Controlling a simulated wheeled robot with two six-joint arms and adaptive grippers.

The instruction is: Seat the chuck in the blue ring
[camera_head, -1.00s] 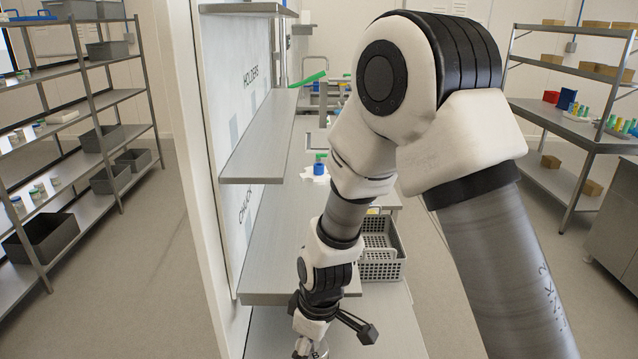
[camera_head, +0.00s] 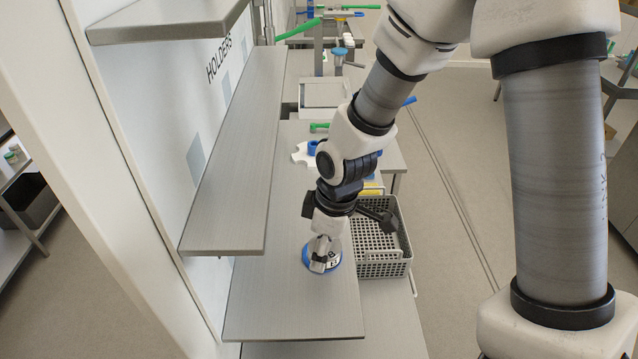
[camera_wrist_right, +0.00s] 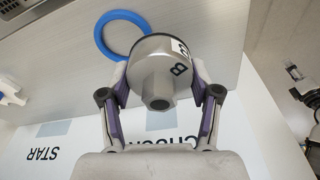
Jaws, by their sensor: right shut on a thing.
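The chuck (camera_wrist_right: 165,62) is a grey metal cylinder with a hexagonal end and a label with the letter B. My right gripper (camera_wrist_right: 160,78) is shut on it, with a finger on either side. The blue ring (camera_wrist_right: 112,22) lies on the grey shelf surface, partly hidden behind the chuck in the wrist view. In the head view the chuck (camera_head: 325,262) is over the blue ring (camera_head: 306,259), whose edge shows around it. The two look offset in the wrist view; I cannot tell whether they touch. My left gripper is not in view.
A grey basket (camera_head: 383,262) stands close to the right of the gripper. An upper shelf (camera_head: 235,160) marked HOLDERS overhangs on the left. A white piece (camera_head: 301,155) with a blue part lies farther back. The front of the lower shelf (camera_head: 290,315) is clear.

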